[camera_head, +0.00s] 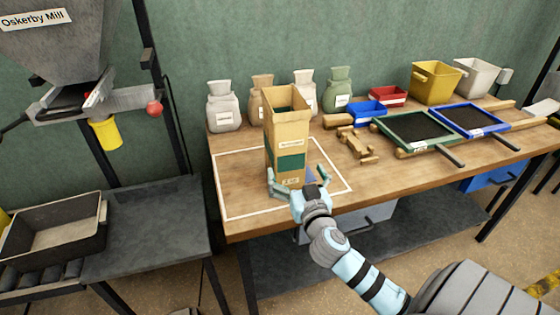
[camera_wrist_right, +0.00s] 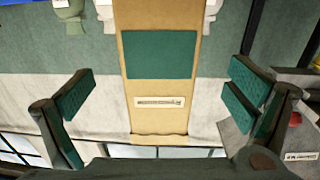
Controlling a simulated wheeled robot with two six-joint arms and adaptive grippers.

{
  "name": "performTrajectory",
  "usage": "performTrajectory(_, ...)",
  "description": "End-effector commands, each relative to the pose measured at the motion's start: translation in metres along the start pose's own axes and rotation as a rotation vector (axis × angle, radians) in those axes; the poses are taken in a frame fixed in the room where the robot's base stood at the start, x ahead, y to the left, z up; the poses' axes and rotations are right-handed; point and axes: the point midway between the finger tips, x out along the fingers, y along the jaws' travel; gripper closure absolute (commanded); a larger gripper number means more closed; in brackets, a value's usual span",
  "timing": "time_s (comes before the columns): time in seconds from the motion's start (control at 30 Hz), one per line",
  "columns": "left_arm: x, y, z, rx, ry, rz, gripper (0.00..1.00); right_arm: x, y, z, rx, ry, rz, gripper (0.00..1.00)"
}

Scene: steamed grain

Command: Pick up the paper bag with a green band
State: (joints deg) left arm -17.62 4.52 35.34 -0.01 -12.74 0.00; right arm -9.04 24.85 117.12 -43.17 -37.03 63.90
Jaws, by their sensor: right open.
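The paper bag with a green band (camera_head: 289,140) stands upright and open-topped on the wooden table, inside a white outlined rectangle (camera_head: 225,185). My right gripper (camera_head: 298,180) is open at the bag's lower front, one finger to each side of it. In the right wrist view the bag (camera_wrist_right: 160,90) lies between the two spread fingers of the gripper (camera_wrist_right: 160,105), with a clear gap on each side. Its green band and a small label face the camera. My left gripper is not in view.
Several tied sacks, such as a white one (camera_head: 223,108) and a green one (camera_head: 339,92), stand behind the bag. Wooden pieces (camera_head: 356,146), a blue bin (camera_head: 367,111) and framed trays (camera_head: 418,131) lie to the right. A hopper (camera_head: 55,50) is at the left.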

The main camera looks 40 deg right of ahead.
Motion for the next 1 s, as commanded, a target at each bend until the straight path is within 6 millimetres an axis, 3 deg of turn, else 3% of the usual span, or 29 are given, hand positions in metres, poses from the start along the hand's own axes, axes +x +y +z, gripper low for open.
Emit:
performTrajectory(0.1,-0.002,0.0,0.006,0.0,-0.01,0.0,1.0,0.029,0.002,0.0,-0.001,0.0,0.005,0.02)
performTrajectory(0.27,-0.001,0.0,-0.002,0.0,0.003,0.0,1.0,0.049,0.001,0.001,-0.001,-0.002,0.003,0.02)
performTrajectory(0.5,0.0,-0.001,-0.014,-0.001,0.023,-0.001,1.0,0.092,-0.001,0.004,-0.001,-0.003,0.001,0.02)
performTrajectory(0.73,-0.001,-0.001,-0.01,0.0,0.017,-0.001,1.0,0.097,-0.002,0.004,-0.001,-0.004,-0.002,0.02)
performTrajectory(1.0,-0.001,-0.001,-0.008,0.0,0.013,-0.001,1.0,0.097,-0.002,0.004,-0.001,-0.004,-0.002,0.43)
